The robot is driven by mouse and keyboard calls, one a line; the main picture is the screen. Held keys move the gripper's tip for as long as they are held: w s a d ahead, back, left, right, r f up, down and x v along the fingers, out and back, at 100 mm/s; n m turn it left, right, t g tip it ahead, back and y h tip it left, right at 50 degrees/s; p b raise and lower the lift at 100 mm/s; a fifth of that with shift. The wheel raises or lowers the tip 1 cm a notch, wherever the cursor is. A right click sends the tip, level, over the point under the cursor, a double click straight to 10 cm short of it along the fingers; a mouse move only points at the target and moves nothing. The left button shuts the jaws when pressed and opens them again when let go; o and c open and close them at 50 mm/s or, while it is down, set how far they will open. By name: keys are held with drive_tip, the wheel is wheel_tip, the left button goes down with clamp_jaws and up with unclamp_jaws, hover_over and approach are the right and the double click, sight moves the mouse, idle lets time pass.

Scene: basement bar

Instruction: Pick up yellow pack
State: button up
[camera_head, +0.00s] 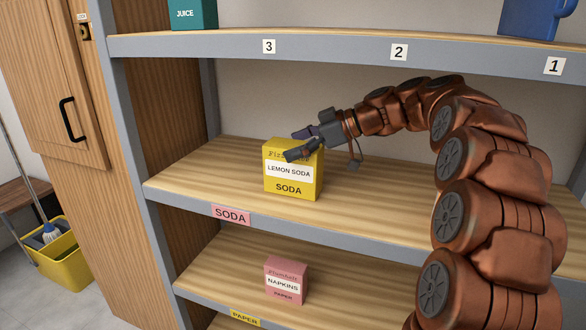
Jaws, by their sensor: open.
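The yellow pack (291,183), labelled "Lemon Soda", stands upright on the middle shelf (205,178), near its front edge. My gripper (297,143) is open and reaches in from the right at the pack's top. One finger shows in front of the pack's upper front edge and the other behind it, over the top. I cannot tell whether either finger touches the pack. The top of the pack is partly hidden by my gripper.
A pink napkins box (286,281) stands on the lower shelf. A teal juice box (192,14) and a blue container (534,18) are on the upper shelf. The grey upper shelf edge (330,50) runs above my arm. The middle shelf left of the pack is clear.

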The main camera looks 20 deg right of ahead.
drive_tip(key=c, duration=1.8)
drive_tip(key=shift+c, duration=0.3)
drive_tip(key=shift+r, duration=0.1)
drive_tip(key=shift+c, duration=0.2)
